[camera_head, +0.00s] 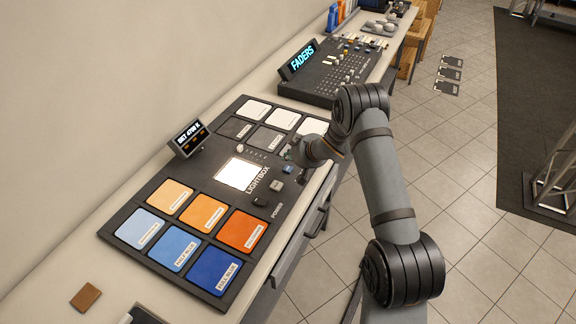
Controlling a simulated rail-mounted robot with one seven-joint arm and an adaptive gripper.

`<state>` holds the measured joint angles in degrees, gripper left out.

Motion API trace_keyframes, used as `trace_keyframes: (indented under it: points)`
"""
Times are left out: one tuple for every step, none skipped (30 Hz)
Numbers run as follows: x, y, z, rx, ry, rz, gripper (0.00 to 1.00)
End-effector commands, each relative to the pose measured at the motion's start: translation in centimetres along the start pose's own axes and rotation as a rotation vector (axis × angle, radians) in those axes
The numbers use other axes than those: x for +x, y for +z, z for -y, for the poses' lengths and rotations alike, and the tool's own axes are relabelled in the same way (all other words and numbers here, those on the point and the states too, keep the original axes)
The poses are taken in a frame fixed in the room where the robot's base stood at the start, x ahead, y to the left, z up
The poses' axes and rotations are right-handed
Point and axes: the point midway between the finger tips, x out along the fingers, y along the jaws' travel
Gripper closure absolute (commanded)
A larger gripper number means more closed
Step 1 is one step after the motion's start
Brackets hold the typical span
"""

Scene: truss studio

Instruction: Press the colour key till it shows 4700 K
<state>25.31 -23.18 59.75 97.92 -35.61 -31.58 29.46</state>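The lightbox panel (238,174) glows white in the middle of a dark console (150,190) on the bench. Small keys run along its right side: a blue one (289,168), a grey one (277,185) and a black one (259,200) near the word POWER. I cannot read which is the colour key. A small display (188,137) stands at the console's left edge; its top line seems to read SET 4700 K, with smaller orange text below. My gripper (291,155) is small and dark, low over the console's right edge near the blue key; its fingers and any contact are unclear.
Orange and blue gel swatches (205,213) fill the console's near end, with white and grey ones (267,137) beyond. A fader desk (335,75) with a FADERS display stands farther back. A brown block (86,296) lies at the near left. Tiled floor is right of the bench.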

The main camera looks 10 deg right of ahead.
Motion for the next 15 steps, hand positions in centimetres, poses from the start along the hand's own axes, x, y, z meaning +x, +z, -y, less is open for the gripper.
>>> trace_keyframes:
  points:
    - [-0.7, -0.7, 0.0, 0.0, 0.0, 0.0, 1.0]
    - [-0.9, -0.9, 0.0, 0.0, 0.0, 0.0, 1.0]
    - [-1.2, -1.2, 0.0, 0.0, 0.0, 0.001, 1.0]
    - [-1.4, -1.4, 0.0, 0.0, 0.0, 0.001, 1.0]
    - [-1.6, -1.6, 0.0, 0.0, 0.0, 0.001, 1.0]
    - [-1.7, -1.7, 0.0, 0.0, 0.0, 0.001, 1.0]
    - [-1.8, -1.8, 0.0, 0.0, 0.0, 0.001, 1.0]
    - [-1.8, -1.8, 0.0, 0.0, 0.0, 0.001, 1.0]
    - [-1.8, -1.9, 0.0, 0.0, 0.0, 0.001, 1.0]
    - [-1.8, -1.8, 0.0, 0.0, 0.0, 0.001, 1.0]
    - [-1.8, -1.8, 0.0, 0.0, 0.0, 0.001, 1.0]
    - [-1.8, -1.8, 0.0, 0.0, 0.0, 0.001, 1.0]
    - [-1.7, -1.8, 0.0, 0.0, 0.0, 0.001, 1.0]
    - [-1.7, -1.8, 0.0, 0.0, 0.0, 0.001, 1.0]
    - [-1.7, -1.8, 0.0, 0.0, 0.0, 0.001, 1.0]
